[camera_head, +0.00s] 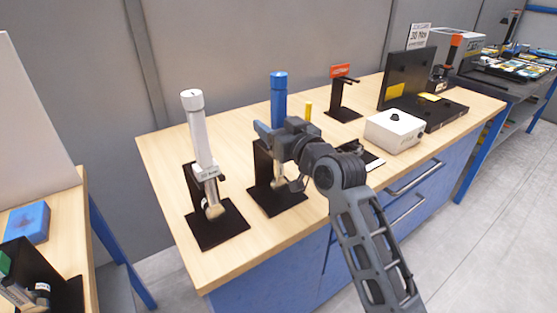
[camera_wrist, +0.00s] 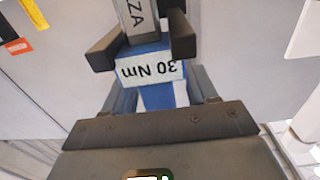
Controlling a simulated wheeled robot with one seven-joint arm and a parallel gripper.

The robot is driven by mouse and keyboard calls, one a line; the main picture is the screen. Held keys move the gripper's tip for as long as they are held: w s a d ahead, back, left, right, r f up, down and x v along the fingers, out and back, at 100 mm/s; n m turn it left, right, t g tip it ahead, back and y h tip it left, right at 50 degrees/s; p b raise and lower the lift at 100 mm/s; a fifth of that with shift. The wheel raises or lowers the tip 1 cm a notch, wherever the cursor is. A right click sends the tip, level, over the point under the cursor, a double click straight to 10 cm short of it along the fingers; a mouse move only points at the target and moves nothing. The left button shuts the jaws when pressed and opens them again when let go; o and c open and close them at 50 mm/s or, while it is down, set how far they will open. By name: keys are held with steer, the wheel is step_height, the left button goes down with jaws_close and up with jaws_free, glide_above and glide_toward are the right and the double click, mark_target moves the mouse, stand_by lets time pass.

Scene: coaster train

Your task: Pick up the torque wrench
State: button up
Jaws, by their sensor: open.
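A blue torque wrench (camera_head: 279,92) stands upright in a black stand (camera_head: 283,198) on the wooden workbench. In the wrist view the blue wrench (camera_wrist: 160,94) carries a white "30 Nm" label, seen upside down, and a grey part with lettering. My gripper (camera_head: 268,131) is at the wrench and hides part of its middle in the head view. In the wrist view my gripper (camera_wrist: 144,44) has its two dark fingers apart, one on each side of the wrench. Contact cannot be told. A white and grey torque wrench (camera_head: 199,135) stands in another black stand (camera_head: 217,229) to the left.
A wall runs behind. A side table with a blue box (camera_head: 27,222) is at left.

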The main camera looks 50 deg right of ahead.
steer(key=shift+c, duration=0.2)
jaws_close()
stand_by(1.0)
steer(key=shift+r, duration=0.1)
